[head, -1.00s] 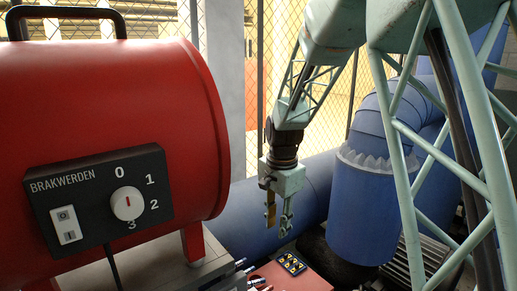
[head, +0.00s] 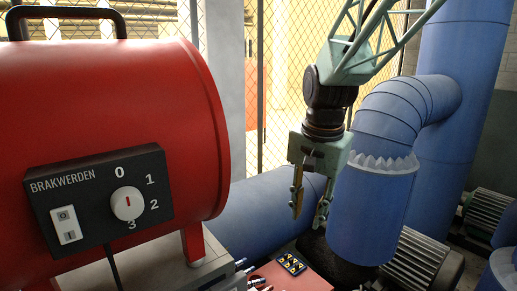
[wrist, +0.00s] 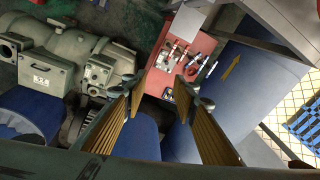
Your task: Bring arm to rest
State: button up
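My gripper (head: 309,212) hangs fingers-down in the middle of the head view, in front of the blue pipework. Its two fingers stand apart with nothing between them. In the wrist view the open fingers (wrist: 168,97) show ribbed yellowish pads with a clear gap. My arm reaches in from the upper right of the head view.
A red heater drum (head: 110,90) with a dial panel (head: 96,197) fills the left. Blue pipe (head: 370,215) stands close right of my gripper. A red box (head: 290,275) is below; the wrist view shows fittings on it. Green-grey motors (head: 420,262) and a wire fence (head: 285,60) stand around.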

jog(key=s+d+r+n, duration=0.2)
jog(key=s, duration=0.9)
jog(key=s+d+r+n+t, duration=0.1)
jog(key=s+d+r+n, duration=0.1)
jog(key=s, duration=0.9)
jog(key=s+d+r+n+t, duration=0.1)
jog(key=s+d+r+n, duration=0.2)
jog(key=s, duration=0.8)
jog(key=shift+s+d+r, duration=0.2)
jog(key=shift+d+r, duration=0.1)
jog(key=shift+d, duration=0.3)
